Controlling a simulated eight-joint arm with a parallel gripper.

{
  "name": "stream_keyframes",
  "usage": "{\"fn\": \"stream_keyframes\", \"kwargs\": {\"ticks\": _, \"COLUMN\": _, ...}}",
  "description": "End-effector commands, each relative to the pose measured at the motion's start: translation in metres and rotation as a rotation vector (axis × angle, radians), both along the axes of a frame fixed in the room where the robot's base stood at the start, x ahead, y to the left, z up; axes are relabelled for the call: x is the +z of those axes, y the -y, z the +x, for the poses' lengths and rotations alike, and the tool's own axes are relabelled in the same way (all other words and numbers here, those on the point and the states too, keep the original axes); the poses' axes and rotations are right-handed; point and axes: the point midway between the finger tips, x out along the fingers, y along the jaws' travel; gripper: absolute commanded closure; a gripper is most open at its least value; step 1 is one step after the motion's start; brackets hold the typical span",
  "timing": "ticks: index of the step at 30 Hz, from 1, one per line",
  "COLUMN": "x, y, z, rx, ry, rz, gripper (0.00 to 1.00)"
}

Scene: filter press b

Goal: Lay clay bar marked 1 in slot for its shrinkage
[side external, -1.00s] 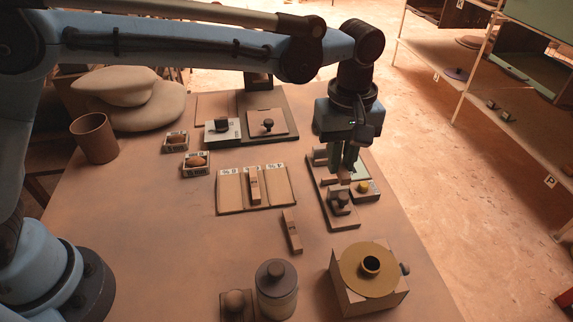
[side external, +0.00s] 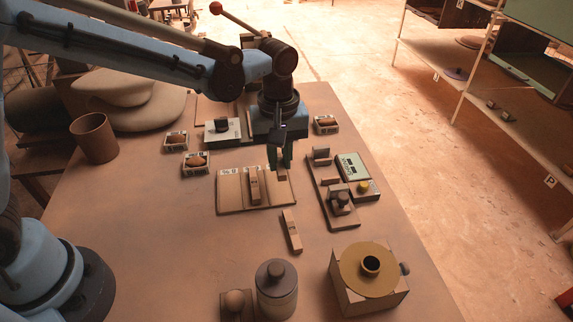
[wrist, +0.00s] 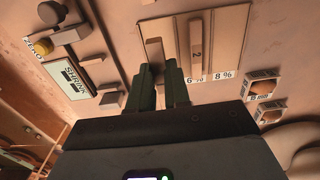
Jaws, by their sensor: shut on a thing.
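My gripper (side external: 280,158) is shut on a small clay bar (side external: 282,173), which also shows between the fingers in the wrist view (wrist: 154,52). It holds the bar at the right-hand slot of the slotted tray (side external: 233,205); I cannot tell whether the bar touches the slot floor. The held bar's mark is not readable. That slot's label is hidden by my gripper; the other labels read 6 % (wrist: 194,78) and 8 % (wrist: 223,75). A bar marked 2 (wrist: 195,48) lies in the middle slot. Another bar (side external: 291,231) lies on the table in front of the tray.
The shrink gauge (side external: 353,167) with its yellow button (side external: 363,187) stands right of the tray. A round-topped box (side external: 370,270) and a lidded jar (side external: 277,290) stand at the front. Small boxes (side external: 196,163) sit left of the tray. The table left of the tray's front is clear.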

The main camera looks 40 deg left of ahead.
Motion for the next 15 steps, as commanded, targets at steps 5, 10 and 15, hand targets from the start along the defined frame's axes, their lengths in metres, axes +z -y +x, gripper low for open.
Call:
{"fn": "stream_keyframes", "kwargs": {"ticks": 5, "x": -0.010, "y": -0.001, "z": 0.000, "rx": -0.001, "ry": 0.000, "rz": 0.000, "gripper": 1.00}}
{"fn": "stream_keyframes", "kwargs": {"ticks": 10, "x": -0.025, "y": -0.001, "z": 0.000, "rx": 0.000, "ry": 0.000, "rz": 0.000, "gripper": 1.00}}
{"fn": "stream_keyframes", "kwargs": {"ticks": 15, "x": -0.039, "y": -0.001, "z": 0.000, "rx": 0.000, "ry": 0.000, "rz": 0.000, "gripper": 1.00}}
